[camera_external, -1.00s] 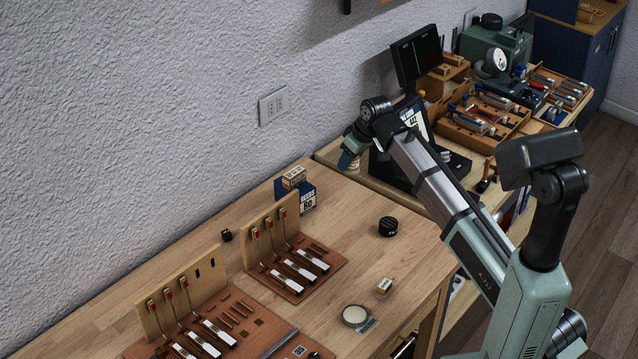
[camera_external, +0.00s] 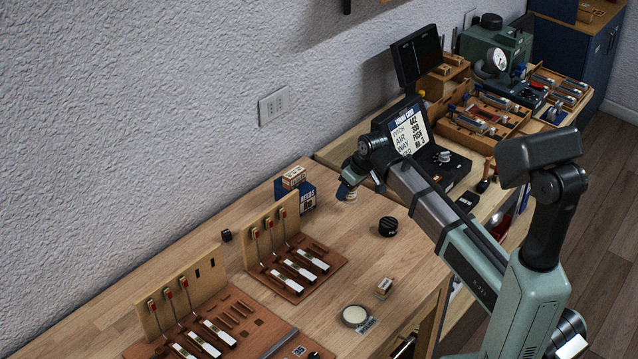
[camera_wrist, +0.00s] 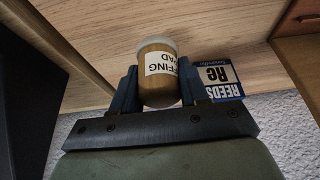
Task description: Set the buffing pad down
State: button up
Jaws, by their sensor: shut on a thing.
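The buffing pad (camera_wrist: 159,85) is a tan-brown cylinder with a pale rim and a white label reading "...FFING PAD". In the wrist view it sits between the two dark blue fingers of my gripper (camera_wrist: 158,88), which is shut on it. In the external view my gripper (camera_external: 347,191) points down over the back right part of the wooden bench (camera_external: 335,225), right of the blue reeds box (camera_external: 308,197). The pad is small and mostly hidden there; I cannot tell whether it touches the bench top.
The reeds box also shows in the wrist view (camera_wrist: 219,80), close beside one finger. A black round tin (camera_external: 388,227) stands in front and to the right. A round pale dish (camera_external: 355,316) and small box (camera_external: 384,287) lie near the edge.

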aim_at(348, 199)
jog(key=shift+f, duration=1.75)
jog(key=shift+f, duration=0.2)
jog(key=o, duration=1)
jog(key=shift+r, duration=0.1)
jog(key=v, duration=1.2)
jog(key=shift+r, duration=0.1)
